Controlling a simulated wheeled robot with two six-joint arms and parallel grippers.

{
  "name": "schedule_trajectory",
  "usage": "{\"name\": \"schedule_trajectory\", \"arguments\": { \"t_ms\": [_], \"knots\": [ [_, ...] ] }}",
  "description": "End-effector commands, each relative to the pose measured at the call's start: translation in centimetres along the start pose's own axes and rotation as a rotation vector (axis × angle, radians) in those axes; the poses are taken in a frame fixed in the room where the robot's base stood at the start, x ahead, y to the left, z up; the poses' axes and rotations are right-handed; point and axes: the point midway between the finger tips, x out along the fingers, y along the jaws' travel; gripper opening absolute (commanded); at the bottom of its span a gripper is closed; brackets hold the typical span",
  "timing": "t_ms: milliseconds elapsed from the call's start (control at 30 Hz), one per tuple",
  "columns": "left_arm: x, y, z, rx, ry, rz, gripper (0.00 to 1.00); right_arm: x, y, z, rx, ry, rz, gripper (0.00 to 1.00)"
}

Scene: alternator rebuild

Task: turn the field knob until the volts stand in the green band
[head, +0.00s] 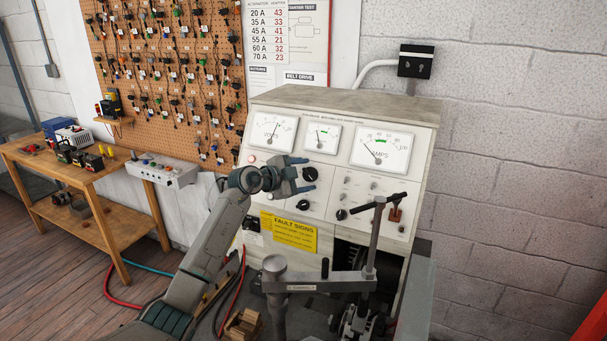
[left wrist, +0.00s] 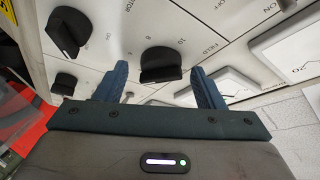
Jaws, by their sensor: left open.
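The field knob (left wrist: 161,65) is black, with FIELD and the numbers 8 and 10 printed by it. It also shows in the head view (head: 310,174) on the sloped panel of the test bench. My left gripper (head: 306,174) is open in front of it. In the left wrist view its two blue fingers (left wrist: 158,78) stand on either side of the knob, with gaps showing between knob and fingers. The volts meter (head: 272,132) is at the panel's upper left; its needle points up and slightly right. Its green band is too small to make out. My right gripper is out of view.
Another black knob (head: 303,204) sits just below the field knob. A small meter (head: 321,137) and the amps meter (head: 381,148) are to the right. A metal clamp arm with a black handle (head: 378,202) rises in front of the panel's right half.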

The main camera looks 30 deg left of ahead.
Motion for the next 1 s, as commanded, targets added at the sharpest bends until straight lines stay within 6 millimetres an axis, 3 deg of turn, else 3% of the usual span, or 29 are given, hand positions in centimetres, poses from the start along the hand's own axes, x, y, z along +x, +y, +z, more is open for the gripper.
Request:
{"name": "schedule_trajectory", "arguments": {
  "t_ms": [100, 300, 667, 1000],
  "knots": [
    [-0.02, 0.0, 0.01, 0.0, 0.0, 0.0, 0.59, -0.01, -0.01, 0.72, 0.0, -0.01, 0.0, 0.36],
    [-0.04, 0.0, 0.01, 0.0, 0.0, 0.0, 0.2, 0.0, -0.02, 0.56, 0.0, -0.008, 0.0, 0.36],
    [-0.05, -0.09, 0.0, 0.041, 0.0, 0.022, 0.19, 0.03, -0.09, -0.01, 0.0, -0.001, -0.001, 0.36],
    [-0.03, -0.34, -0.03, 0.247, 0.0, 0.13, 0.19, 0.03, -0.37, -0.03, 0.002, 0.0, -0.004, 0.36]
  ]
}}
